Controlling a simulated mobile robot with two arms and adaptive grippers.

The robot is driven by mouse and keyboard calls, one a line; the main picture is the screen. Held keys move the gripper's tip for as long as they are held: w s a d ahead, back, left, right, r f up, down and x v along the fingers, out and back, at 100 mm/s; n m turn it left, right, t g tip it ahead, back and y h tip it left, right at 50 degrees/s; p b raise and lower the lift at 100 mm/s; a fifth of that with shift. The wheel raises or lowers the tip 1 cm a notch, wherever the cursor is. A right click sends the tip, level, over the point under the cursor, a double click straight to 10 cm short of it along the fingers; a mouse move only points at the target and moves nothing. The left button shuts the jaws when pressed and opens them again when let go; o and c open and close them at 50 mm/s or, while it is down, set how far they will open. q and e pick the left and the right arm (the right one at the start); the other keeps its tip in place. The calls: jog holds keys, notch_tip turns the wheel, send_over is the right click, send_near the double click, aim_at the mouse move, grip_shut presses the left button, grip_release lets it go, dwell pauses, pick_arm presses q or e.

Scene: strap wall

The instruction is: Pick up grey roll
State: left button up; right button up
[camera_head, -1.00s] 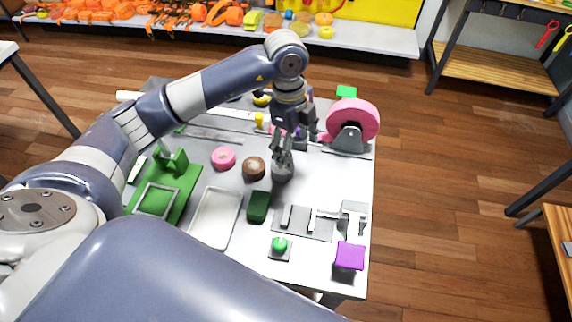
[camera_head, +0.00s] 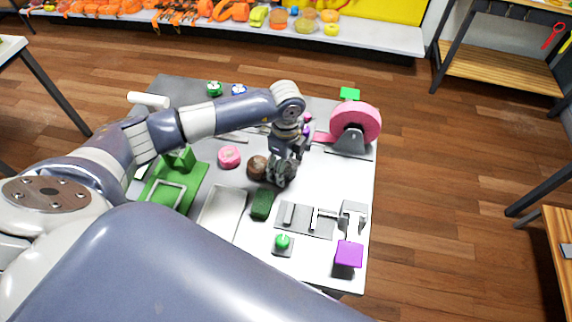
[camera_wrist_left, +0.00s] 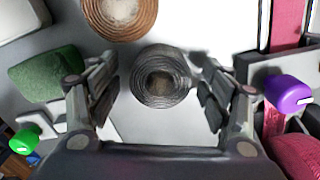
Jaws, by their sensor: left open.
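The grey roll (camera_wrist_left: 160,77) stands on the table with its hollow end facing the left wrist camera. My left gripper (camera_wrist_left: 160,100) is open, its two fingers apart on either side of the roll, with gaps between the roll and the fingers. In the head view my left gripper (camera_head: 281,172) is low over the table and hides most of the grey roll. My right gripper is not in view.
A brown roll (camera_head: 258,167) stands close beside the gripper, and a pink roll (camera_head: 229,157) lies further left. A dark green block (camera_head: 262,205) and a white tray (camera_head: 209,219) are nearer. A large pink reel (camera_head: 356,122) stands at the back right.

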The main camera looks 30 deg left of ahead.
pick_arm(q)
jog(key=shift+f, duration=0.2)
jog(key=c, duration=1.2)
jog(key=shift+r, duration=0.1)
jog(key=shift+w+r+b, duration=0.1)
jog(key=shift+r+b, duration=0.3)
jog(key=shift+r, duration=0.1)
notch_tip(320, 180, up, 2)
jog(key=shift+r+b, duration=0.2)
jog(key=shift+b, duration=0.45)
jog(key=s+a+b, duration=0.1)
jog(key=s+a, duration=0.2)
jog(key=s+a+b, duration=0.1)
jog(key=s+a, duration=0.2)
jog(key=a, duration=0.1)
jog(key=s+a+r+b, duration=0.1)
jog(key=s+a+b, duration=0.1)
jog(key=s+a, duration=0.1)
jog(key=shift+s+a, duration=0.15)
jog(key=shift+a, duration=0.1)
jog(key=shift+s+a+r+b, duration=0.25)
jog(key=shift+s+a+b, duration=0.15)
jog(key=shift+s+a, duration=0.35)
